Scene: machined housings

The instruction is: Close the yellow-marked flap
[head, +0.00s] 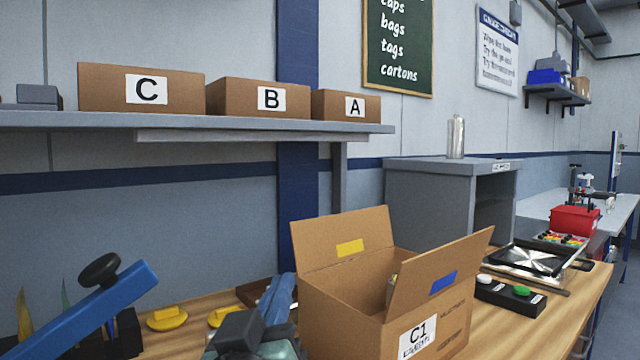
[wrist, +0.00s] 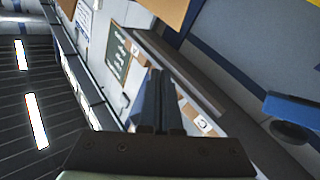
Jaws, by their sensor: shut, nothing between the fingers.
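An open cardboard carton marked C1 (head: 342,310) stands on the wooden bench. Its yellow-marked flap (head: 365,228) stands up at the far side, open. A blue-marked flap (head: 440,270) at the right also stands up, tilted outward. Brown cardboard (wrist: 168,10) shows at that view's top edge.
A blue lever with a black knob (head: 100,270) stands at left, by yellow pieces (head: 167,319). A shelf (head: 230,122) with boxes C, B and A hangs behind. A grey cabinet (head: 430,200) stands behind the carton; a button box (head: 510,295) is at right.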

